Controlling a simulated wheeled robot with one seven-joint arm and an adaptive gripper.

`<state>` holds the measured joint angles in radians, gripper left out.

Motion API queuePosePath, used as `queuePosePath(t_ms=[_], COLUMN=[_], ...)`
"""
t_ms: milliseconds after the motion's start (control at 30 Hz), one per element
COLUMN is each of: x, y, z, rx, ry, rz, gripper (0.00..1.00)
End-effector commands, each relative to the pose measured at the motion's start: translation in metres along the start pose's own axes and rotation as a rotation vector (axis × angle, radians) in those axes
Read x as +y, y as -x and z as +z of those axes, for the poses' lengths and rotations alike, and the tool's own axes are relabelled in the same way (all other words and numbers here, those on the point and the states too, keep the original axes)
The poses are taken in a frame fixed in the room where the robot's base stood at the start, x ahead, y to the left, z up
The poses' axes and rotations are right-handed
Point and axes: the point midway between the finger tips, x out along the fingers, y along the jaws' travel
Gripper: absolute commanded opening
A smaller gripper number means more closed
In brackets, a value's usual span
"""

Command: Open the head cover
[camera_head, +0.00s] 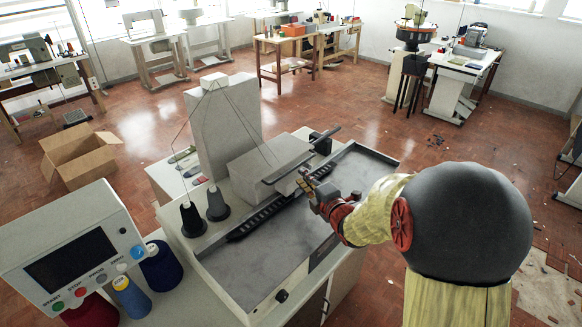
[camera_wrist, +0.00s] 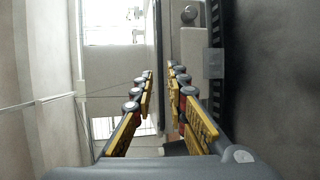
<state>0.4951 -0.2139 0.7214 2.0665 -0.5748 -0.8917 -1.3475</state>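The buttonhole machine (camera_head: 222,123) stands on a table, with a boxy light grey head (camera_head: 262,166). A long, flat, grey plate (camera_head: 288,167) at the front of the head looks like the head cover; it appears closed against the head. My gripper (camera_head: 305,180) is at the right end of this plate. In the wrist view the two yellow-padded fingers of my gripper (camera_wrist: 160,72) stand apart with a gap between them. A thin plate edge (camera_wrist: 158,35) lies beyond the fingertips, in line with the gap. I cannot tell whether a finger touches it.
A dark toothed rail (camera_head: 265,215) runs below the head, and it shows close on the right in the wrist view (camera_wrist: 226,70). A control panel (camera_head: 75,255) and thread cones (camera_head: 192,219) stand at the left. A cardboard box (camera_head: 78,157) lies on the floor.

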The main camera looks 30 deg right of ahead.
Motion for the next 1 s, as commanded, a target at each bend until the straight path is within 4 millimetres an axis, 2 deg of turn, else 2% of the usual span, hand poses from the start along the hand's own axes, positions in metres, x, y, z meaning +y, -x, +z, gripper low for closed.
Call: queuePosePath(t_ms=[200,400,767,1000], x=[-0.002,-0.002,0.000,0.000], y=[-0.036,-0.058,-0.064,-0.064], z=[-0.002,-0.001,-0.001,-0.001], rx=[0.002,0.000,0.000,0.000], ry=[-0.001,-0.002,-0.002,-0.002], rz=[-0.001,-0.002,-0.001,-0.002], gripper=[0.15,0.15,0.15,0.03])
